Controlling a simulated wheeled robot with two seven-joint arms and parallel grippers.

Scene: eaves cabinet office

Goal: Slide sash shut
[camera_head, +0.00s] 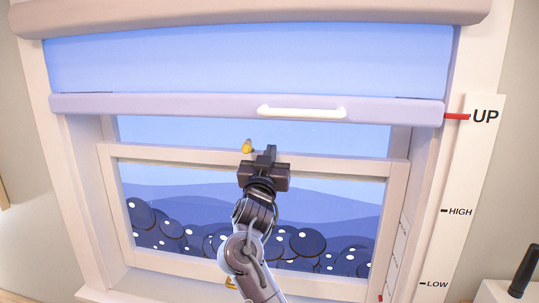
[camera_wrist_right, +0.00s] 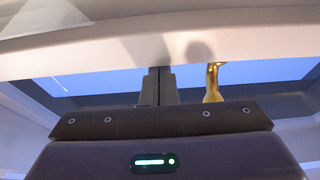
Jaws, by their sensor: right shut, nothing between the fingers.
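The sash (camera_head: 165,155) is a pale framed pane inside the window opening. Its top rail runs across the middle of the head view, with an open-looking blue band above it. A gold catch (camera_head: 247,146) stands on this rail and also shows in the right wrist view (camera_wrist_right: 213,82). My right gripper (camera_head: 268,153) is shut and empty, with its fingertips at the top rail just right of the catch. In the right wrist view, the shut fingers (camera_wrist_right: 158,85) reach toward the pale rail (camera_wrist_right: 100,50); I cannot tell whether they touch it. My left gripper is out of view.
A lilac bar (camera_head: 180,105) with a white handle (camera_head: 300,112) crosses above the sash. Its red pointer (camera_head: 456,116) is at UP on the white scale (camera_head: 465,180). Another gold fitting (camera_head: 230,282) shows low behind my arm. A black-handled object (camera_head: 525,270) is at lower right.

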